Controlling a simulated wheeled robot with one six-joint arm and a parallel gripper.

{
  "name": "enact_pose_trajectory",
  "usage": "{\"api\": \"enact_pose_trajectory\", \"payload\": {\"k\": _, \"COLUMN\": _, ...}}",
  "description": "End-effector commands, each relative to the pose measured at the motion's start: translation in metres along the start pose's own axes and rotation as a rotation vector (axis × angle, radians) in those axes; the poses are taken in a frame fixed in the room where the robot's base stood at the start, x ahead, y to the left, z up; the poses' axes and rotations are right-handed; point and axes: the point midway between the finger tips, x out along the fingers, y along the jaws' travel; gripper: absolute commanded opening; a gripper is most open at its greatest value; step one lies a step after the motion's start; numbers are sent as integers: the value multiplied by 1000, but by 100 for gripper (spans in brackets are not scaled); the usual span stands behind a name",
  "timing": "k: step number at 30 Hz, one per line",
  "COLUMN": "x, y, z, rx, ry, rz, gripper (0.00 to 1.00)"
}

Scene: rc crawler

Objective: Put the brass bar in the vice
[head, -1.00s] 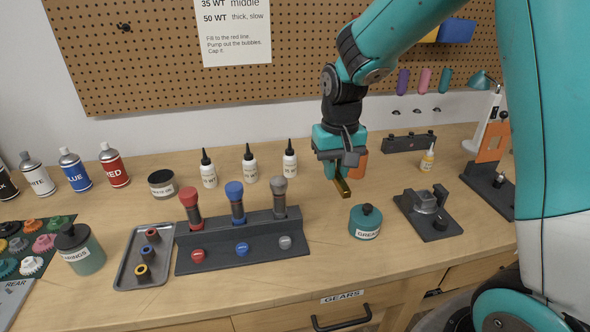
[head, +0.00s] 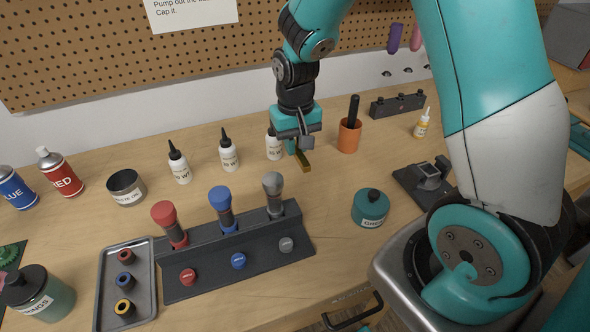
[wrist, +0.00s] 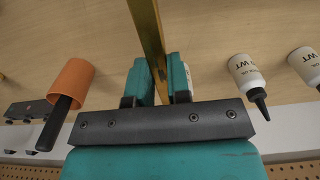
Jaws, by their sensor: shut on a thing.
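My gripper (head: 299,148) is shut on the brass bar (head: 303,160) and holds it above the table, near the white bottles. In the wrist view the brass bar (wrist: 147,30) stands between the two teal fingers (wrist: 160,80) and runs out past the top edge. The vice (head: 430,178) is a small grey vice on a dark base plate, at the right of the table. The gripper and bar are to the left of the vice and apart from it.
A green grease tin (head: 370,208) stands between the bar and the vice. An orange cup (head: 348,136) with a dark handle stands behind. A dark rack (head: 240,262) with three capped tools is at front left. White bottles (head: 229,155) stand at the back. Table between rack and tin is clear.

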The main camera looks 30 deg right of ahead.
Motion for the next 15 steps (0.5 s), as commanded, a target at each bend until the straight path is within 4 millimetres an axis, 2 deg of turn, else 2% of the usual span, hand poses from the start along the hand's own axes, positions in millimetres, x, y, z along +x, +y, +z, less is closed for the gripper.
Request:
{"api": "enact_pose_trajectory", "payload": {"k": 1, "x": 14, "y": 1, "z": 2, "rx": 1, "ry": -8, "rz": 2, "gripper": 0}}
{"api": "enact_pose_trajectory", "payload": {"k": 4, "x": 35, "y": 1, "z": 1, "rx": 1, "ry": -5, "rz": 1, "gripper": 0}}
{"api": "enact_pose_trajectory", "payload": {"k": 11, "x": 58, "y": 1, "z": 0, "rx": 2, "ry": -2, "rz": 0, "gripper": 0}}
{"api": "enact_pose_trajectory", "payload": {"k": 15, "x": 79, "y": 1, "z": 1, "rx": 2, "ry": -4, "rz": 1, "gripper": 0}}
